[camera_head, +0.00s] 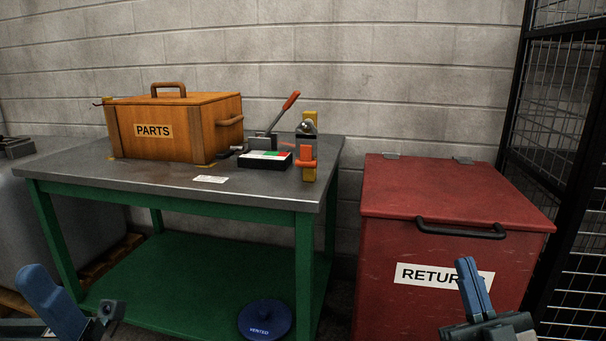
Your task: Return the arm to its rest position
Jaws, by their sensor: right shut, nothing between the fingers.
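My right gripper (473,289) is at the lower right, in front of the red box. Its blue fingers are together and hold nothing. It covers the end of the box's label. My left arm shows at the lower left corner, with a blue part of the left gripper (50,298) in front of the green table's leg. Whether its fingers are open or shut does not show. Both grippers are apart from the things on the table.
A green-legged table (110,173) bears a wooden PARTS box (205,140), a red-handled lever device (289,101) and a yellow-orange fixture (308,165). A blue disc (265,318) lies low by the table. A closed red box (450,190) and a mesh fence (570,110) stand right.

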